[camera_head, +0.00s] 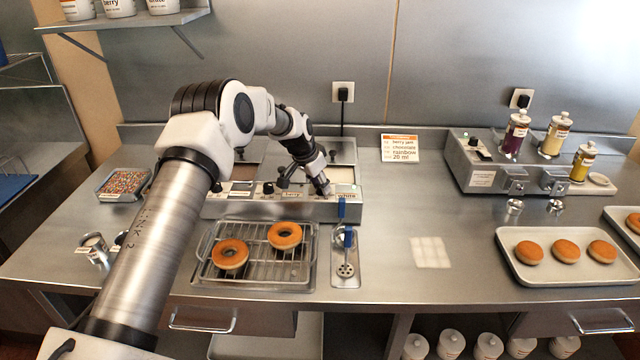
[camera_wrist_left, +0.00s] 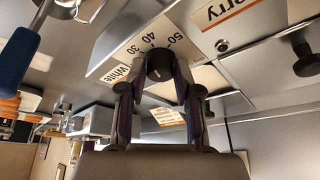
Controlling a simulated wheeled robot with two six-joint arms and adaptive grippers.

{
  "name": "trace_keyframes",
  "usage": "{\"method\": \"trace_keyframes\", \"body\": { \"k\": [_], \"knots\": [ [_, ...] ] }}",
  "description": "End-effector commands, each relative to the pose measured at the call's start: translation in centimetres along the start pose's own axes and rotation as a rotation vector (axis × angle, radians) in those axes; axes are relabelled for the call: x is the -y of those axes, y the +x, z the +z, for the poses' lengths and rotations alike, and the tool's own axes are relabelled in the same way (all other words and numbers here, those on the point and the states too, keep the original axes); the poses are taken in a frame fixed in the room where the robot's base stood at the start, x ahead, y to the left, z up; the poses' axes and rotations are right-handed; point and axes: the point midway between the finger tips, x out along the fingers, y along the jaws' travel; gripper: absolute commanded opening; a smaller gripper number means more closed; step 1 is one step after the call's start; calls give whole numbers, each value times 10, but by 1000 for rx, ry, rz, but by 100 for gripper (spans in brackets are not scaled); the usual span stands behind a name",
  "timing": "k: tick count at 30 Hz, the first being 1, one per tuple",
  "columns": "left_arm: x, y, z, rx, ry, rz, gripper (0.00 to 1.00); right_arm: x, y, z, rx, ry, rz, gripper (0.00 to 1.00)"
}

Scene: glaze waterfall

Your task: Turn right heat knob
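The right heat knob is a round black knob (camera_wrist_left: 160,66) on the front of the glaze warmer (camera_head: 285,206), beside the "White" label and a scale reading 30, 40, 50. My left gripper (camera_head: 322,189) is at the warmer's right end. In the wrist view the fingertips (camera_wrist_left: 161,78) lie on both sides of the knob and appear closed against it. The knob's pointer mark is hard to read. In the head view my gripper hides the knob. My right gripper is in neither view.
A "berry" label (camera_wrist_left: 225,12) and another black knob (camera_wrist_left: 305,52) are close by on the warmer. A wire rack (camera_head: 258,270) with two ring donuts is in front. The counter right of the ladles is mostly clear.

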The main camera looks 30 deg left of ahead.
Motion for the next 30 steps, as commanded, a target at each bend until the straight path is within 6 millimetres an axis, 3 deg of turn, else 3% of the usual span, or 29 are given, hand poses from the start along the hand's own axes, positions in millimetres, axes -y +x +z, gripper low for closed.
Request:
{"method": "trace_keyframes", "body": {
  "k": [17,30],
  "knots": [
    [-2,-1,0,3,-63,-25,0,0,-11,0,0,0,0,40],
    [-4,-4,-1,6,-368,-153,0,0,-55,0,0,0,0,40]
  ]
}}
